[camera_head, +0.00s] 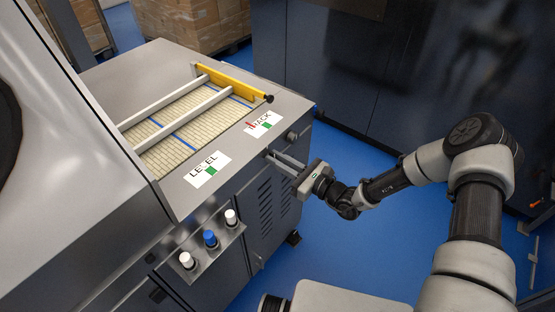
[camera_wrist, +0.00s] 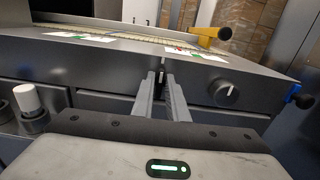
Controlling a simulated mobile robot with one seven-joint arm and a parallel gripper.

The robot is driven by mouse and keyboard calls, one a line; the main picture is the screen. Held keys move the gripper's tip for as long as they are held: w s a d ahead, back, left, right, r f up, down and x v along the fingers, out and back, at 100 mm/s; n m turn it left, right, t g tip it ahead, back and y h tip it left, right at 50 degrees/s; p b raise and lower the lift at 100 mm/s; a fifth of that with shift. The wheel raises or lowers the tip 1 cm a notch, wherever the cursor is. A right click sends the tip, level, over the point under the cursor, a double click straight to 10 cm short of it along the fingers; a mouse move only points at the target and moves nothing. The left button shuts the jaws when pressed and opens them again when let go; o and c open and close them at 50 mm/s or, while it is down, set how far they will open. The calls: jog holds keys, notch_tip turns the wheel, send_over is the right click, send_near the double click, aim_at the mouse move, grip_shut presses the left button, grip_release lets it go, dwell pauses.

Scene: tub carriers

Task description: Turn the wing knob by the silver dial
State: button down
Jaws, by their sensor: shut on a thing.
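My gripper (camera_head: 269,155) reaches the upper front face of the grey machine, its two long fingers level. In the wrist view my gripper (camera_wrist: 161,84) is shut on the wing knob (camera_wrist: 161,77), a small dark piece with a light mark on top. The fingers hide most of it, so its turn angle is hard to tell. To its right is a round grey dial (camera_wrist: 227,94) with a pale bar across its face. The dial also shows in the head view (camera_head: 292,136), just right of the fingertips.
Labels reading LEVEL (camera_head: 207,170) and TRACK (camera_head: 264,124) lie on the machine top; TRACK's pointer is red. A slatted track (camera_head: 190,125) with a yellow bar (camera_head: 226,80) lies behind. White and blue buttons (camera_head: 210,239) stand at lower left. Blue floor (camera_head: 340,250) is clear.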

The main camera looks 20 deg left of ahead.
jog(key=shift+s+f+n+b, duration=0.15)
jog(key=shift+n+b, duration=0.8)
jog(key=shift+n, duration=2.25)
jog(key=shift+f+n+b, duration=0.1)
jog(key=shift+n+b, duration=0.9)
jog(key=shift+n, duration=2.2)
jog(key=shift+s+f+n+b, duration=0.15)
jog(key=shift+n+b, duration=0.8)
jog(key=shift+n, duration=2.25)
jog(key=shift+w, duration=0.1)
jog(key=c, duration=1.8)
grip_release()
jog(key=shift+r, duration=0.1)
